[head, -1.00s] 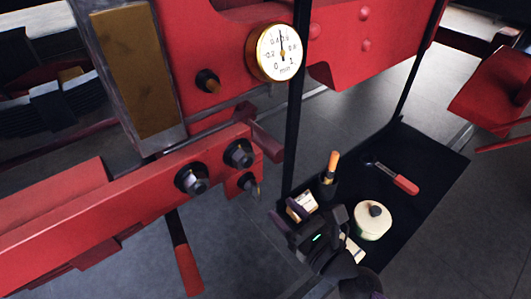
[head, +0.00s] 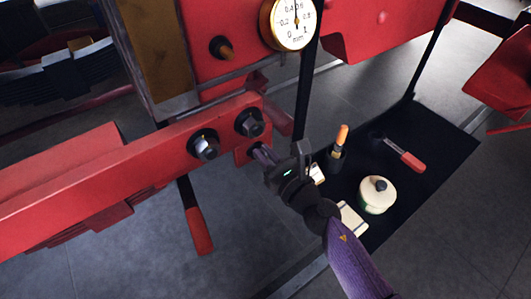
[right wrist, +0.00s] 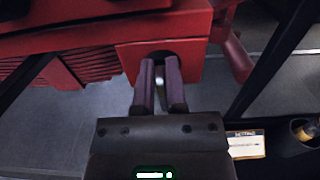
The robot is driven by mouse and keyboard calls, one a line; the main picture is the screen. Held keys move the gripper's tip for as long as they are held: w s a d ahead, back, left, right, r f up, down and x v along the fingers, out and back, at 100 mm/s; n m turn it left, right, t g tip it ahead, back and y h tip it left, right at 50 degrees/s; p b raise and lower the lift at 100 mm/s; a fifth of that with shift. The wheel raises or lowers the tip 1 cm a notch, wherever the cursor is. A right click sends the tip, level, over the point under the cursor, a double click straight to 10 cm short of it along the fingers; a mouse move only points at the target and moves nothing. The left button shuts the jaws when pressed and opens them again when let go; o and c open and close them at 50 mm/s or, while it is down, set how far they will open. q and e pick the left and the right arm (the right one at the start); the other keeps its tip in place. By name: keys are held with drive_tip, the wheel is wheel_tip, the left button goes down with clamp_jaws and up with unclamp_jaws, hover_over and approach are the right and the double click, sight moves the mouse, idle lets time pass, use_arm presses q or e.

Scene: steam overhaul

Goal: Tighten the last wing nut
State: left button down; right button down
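The red beam (head: 130,160) ends in a small red block (head: 244,151), which also shows in the right wrist view (right wrist: 190,58). My right gripper (head: 262,154) is at this block, its two purple fingers pointing at its dark opening. In the right wrist view the fingers (right wrist: 160,75) stand apart with a narrow gap. A small pale metal piece (right wrist: 159,82) shows between them, perhaps the wing nut; I cannot tell whether the fingers touch it. In the head view the gripper hides it. Two dark nuts (head: 205,146) (head: 250,123) sit on the beam. My left gripper is not in view.
A dial gauge (head: 291,22) is above on the red frame. A black tray (head: 440,150) at right holds a cream pot (head: 377,197), an orange-tipped item (head: 340,140) and a red-handled tool (head: 405,156). A red handle (head: 197,230) hangs below the beam. A dark post (head: 306,90) stands close behind the gripper.

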drive_tip(key=shift+f, duration=0.1)
idle(0.4)
drive_tip(key=shift+w+d+f+m+p, duration=0.15)
drive_tip(key=shift+w+d+f+m, duration=0.15)
drive_tip(key=shift+m, duration=2.75)
drive_tip(key=shift+w+d+f+m+p, duration=0.1)
drive_tip(key=shift+d+f+m+p, duration=0.25)
drive_tip(key=shift+m, duration=2.65)
drive_tip(key=shift+w+d+f+m, duration=0.15)
drive_tip(key=shift+f+m, duration=0.3)
drive_tip(key=shift+m, duration=2.6)
drive_tip(key=c, duration=0.7)
unclamp_jaws()
drive_tip(key=shift+c, duration=0.2)
drive_tip(key=shift+r, duration=0.1)
